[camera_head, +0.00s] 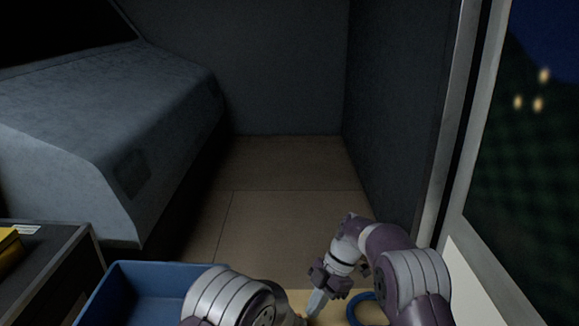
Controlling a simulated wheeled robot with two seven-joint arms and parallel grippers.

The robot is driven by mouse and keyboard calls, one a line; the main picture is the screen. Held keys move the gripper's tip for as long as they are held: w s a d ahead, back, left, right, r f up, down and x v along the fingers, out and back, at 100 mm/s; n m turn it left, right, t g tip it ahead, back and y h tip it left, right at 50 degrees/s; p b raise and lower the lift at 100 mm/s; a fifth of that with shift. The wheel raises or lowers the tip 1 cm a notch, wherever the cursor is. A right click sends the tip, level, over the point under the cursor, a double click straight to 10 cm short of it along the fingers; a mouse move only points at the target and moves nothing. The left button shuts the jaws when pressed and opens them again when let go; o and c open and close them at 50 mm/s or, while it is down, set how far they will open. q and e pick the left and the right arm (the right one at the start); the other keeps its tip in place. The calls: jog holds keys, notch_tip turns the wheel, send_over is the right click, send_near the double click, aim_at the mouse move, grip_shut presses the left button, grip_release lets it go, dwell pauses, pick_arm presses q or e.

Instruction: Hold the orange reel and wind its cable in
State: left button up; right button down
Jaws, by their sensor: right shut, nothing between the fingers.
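The orange reel and its cable do not show clearly anywhere in the head view. My right gripper (316,303) points down at the bottom middle, over a light tan surface. It is shut, with nothing seen held in it. My left arm shows only as a rounded grey link at the bottom, left of my right gripper. My left gripper is out of the frame.
A blue ring-shaped thing (357,309) lies right of my right gripper, partly hidden by my right arm. An open blue bin (112,287) stands at the lower left. The floor (285,165) ahead is clear.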

jog(key=w+a+r, duration=0.2)
jog(key=w, duration=0.2)
notch_tip(320, 180, down, 7)
jog(key=shift+d+r, duration=0.15)
jog(key=shift+d, duration=0.05)
jog(key=shift+s+a, duration=0.35)
jog(key=shift+s, duration=0.25)
dwell(0.8)
jog(key=shift+s+d, duration=0.25)
jog(key=shift+d, duration=0.05)
jog(key=shift+s+d, duration=0.35)
jog(key=shift+s, duration=0.3)
jog(key=shift+s+d, duration=0.3)
jog(key=shift+s, duration=0.35)
jog(key=shift+s, duration=0.15)
dwell(0.3)
jog(key=shift+d, duration=0.1)
